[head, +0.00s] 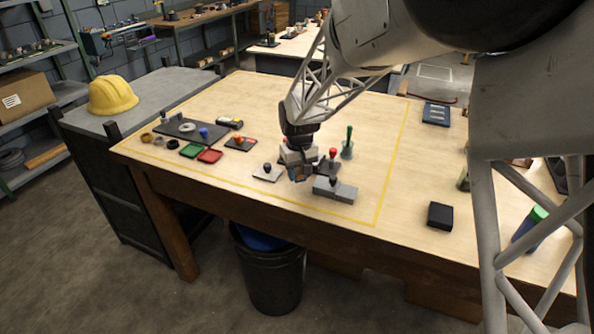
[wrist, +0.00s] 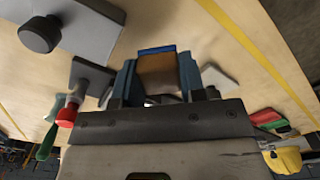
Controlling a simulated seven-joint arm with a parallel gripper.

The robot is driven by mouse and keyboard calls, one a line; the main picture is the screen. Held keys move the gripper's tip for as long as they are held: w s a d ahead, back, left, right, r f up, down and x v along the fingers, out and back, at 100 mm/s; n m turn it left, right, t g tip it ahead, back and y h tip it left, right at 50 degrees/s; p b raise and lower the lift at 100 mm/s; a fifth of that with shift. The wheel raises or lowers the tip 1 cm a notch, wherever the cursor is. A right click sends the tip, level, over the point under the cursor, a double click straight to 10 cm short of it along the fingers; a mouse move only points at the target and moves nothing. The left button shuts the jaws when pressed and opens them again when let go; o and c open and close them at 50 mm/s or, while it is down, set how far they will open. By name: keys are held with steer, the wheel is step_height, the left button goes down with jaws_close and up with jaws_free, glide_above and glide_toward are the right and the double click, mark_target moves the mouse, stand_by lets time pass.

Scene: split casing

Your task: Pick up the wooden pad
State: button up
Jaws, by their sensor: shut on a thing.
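My gripper (head: 297,174) is over the front middle of the wooden table, pointing down. In the wrist view its two blue fingers (wrist: 157,80) are shut on the wooden pad (wrist: 157,68), one on each side. The pad is a small brown block with a blue strip along its far edge. In the head view it is mostly hidden by the fingers. I cannot tell whether it touches the table.
A grey block with a black knob (head: 342,190) lies close on the right. A light plate with a dark knob (head: 267,174) lies on the left. A red-knobbed part (head: 333,154) and a green-handled tool (head: 348,143) stand behind. A black box (head: 440,215) sits farther right.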

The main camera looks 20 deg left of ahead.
steer(key=s+d+r, duration=0.1)
steer(key=s+d, duration=0.7)
steer(key=s, duration=0.2)
steer(key=shift+s, duration=0.35)
steer(key=shift+r, duration=0.1)
steer(key=o, duration=0.4)
steer(key=shift+c, duration=1.2)
steer(key=w+a+r, duration=0.3)
steer(key=w+a, duration=0.1)
steer(key=w, duration=0.5)
steer(key=w+a+r, duration=0.3)
steer(key=w+a, duration=0.2)
steer(key=w, duration=0.5)
steer(key=shift+w+r, duration=0.15)
steer(key=shift+r, duration=0.1)
